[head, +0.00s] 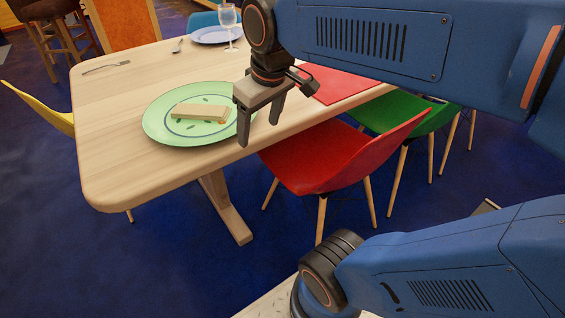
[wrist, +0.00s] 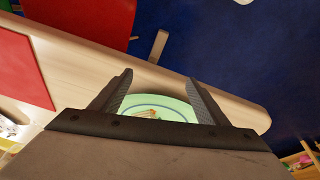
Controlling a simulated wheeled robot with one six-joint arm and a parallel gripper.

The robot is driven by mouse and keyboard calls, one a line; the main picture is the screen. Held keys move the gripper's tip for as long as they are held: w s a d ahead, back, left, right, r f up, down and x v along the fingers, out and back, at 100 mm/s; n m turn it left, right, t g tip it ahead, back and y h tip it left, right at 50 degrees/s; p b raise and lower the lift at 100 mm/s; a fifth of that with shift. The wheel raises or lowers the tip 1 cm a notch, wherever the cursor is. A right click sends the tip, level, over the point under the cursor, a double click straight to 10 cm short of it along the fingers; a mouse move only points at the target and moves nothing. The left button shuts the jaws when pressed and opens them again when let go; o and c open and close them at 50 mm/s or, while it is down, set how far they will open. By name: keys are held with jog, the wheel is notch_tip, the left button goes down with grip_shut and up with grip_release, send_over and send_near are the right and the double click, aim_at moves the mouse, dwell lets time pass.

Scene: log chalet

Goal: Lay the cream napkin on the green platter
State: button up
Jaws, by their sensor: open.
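The green platter (head: 158,128) lies on the wooden table near its front edge. The cream napkin (head: 199,112), a folded oblong, lies on the platter. In the wrist view the platter (wrist: 158,101) shows between my fingers, with a small part of the napkin (wrist: 146,113) just above the gripper body. My gripper (head: 259,131) is open and empty. In the head view it is at the right of the platter, near the table's edge, apart from the napkin. One finger overlaps the platter's right rim in the picture; whether they touch I cannot tell.
A red placemat (head: 339,85) lies right of my gripper. A fork (head: 106,67), a spoon (head: 178,46), a pale blue plate (head: 215,35) and a wine glass (head: 229,22) stand farther back. Red (head: 320,158), green (head: 415,112) and yellow (head: 38,108) chairs surround the table.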

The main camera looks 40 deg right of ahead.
jog(key=s+d+f+m+t, duration=0.1)
jog(key=s+f+m, duration=0.1)
jog(key=s+f, duration=0.5)
jog(key=shift+s+m, duration=0.25)
jog(key=shift+m, duration=0.05)
jog(key=shift+c, duration=0.4)
